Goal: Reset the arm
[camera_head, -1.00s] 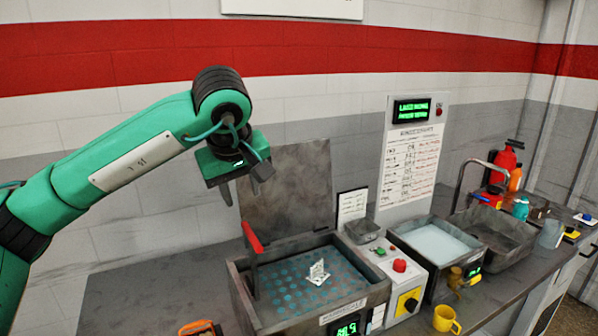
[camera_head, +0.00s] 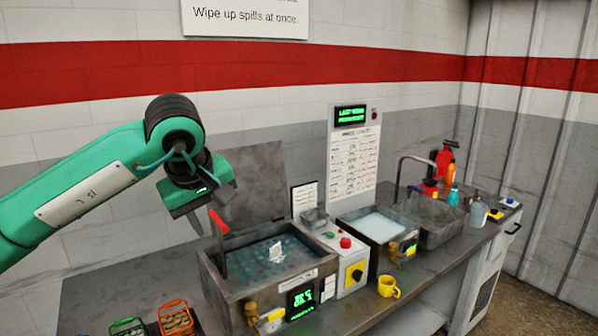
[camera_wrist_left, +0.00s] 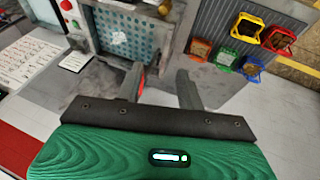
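My left arm comes in from the left in the head view and is raised above the bench. Its gripper (camera_head: 207,216) points down in front of the opened lid (camera_head: 252,185) of the left tank (camera_head: 215,285). In the left wrist view the two fingers (camera_wrist_left: 162,86) stand apart with nothing between them, so it is open and empty. A small white part (camera_head: 276,251) sits on the perforated plate in the tank and also shows in the left wrist view (camera_wrist_left: 119,38). My right gripper is out of view.
A control box (camera_head: 345,262), a second tank (camera_head: 374,226) and a sink (camera_head: 432,222) stand to the right. A yellow mug (camera_head: 388,287) is near the front edge. An orange bin (camera_head: 176,318) and a green bin (camera_head: 128,328) are at lower left; several coloured bins show in the wrist view.

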